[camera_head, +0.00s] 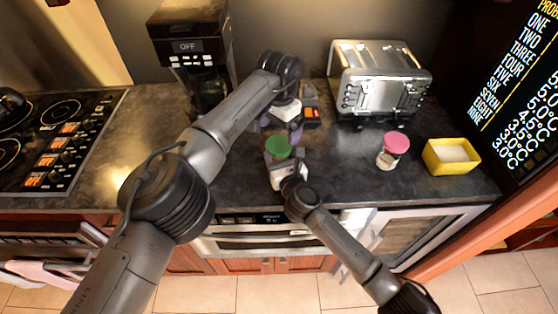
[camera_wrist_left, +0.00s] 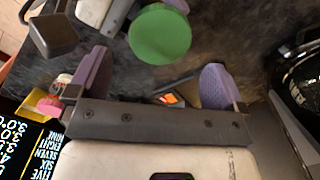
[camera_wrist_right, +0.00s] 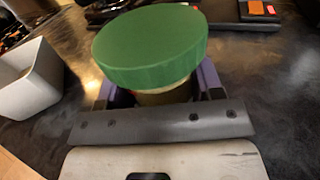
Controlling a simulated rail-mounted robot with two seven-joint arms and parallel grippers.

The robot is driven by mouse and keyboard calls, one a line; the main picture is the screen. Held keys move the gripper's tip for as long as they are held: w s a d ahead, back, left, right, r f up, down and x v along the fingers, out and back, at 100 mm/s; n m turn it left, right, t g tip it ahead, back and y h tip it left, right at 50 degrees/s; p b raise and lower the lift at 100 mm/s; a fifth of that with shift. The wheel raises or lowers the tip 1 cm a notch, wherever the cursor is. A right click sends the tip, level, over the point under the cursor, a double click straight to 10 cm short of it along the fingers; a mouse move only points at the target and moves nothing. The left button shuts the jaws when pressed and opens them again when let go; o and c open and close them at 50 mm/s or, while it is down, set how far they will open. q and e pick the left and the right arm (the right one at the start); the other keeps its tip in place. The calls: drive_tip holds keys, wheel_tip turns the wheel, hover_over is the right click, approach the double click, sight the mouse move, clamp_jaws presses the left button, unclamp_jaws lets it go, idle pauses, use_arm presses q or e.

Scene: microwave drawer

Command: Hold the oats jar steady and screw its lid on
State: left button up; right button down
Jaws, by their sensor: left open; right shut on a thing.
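The oats jar (camera_wrist_right: 165,95) stands on the dark counter, mostly hidden under its wide green lid (camera_head: 278,147). The lid sits on top of the jar in the right wrist view (camera_wrist_right: 150,45); I cannot tell how tightly it is on. My right gripper (camera_head: 279,160) is shut on the jar from the front, its purple fingers on either side below the lid. My left gripper (camera_head: 281,125) is open and empty, behind the jar and apart from the lid. In the left wrist view, the lid (camera_wrist_left: 160,34) shows beyond the open fingers.
A pink-lidded jar (camera_head: 393,148) and a yellow container (camera_head: 451,156) stand to the right. A silver toaster (camera_head: 380,80) is at the back right, a coffee maker (camera_head: 190,45) at the back left. A small dark device (camera_head: 310,112) lies behind the jar. A stove (camera_head: 55,135) is left.

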sight(279, 143)
use_arm(q)
drive_tip(key=shift+f, duration=2.65)
drive_tip(key=shift+c, duration=0.5)
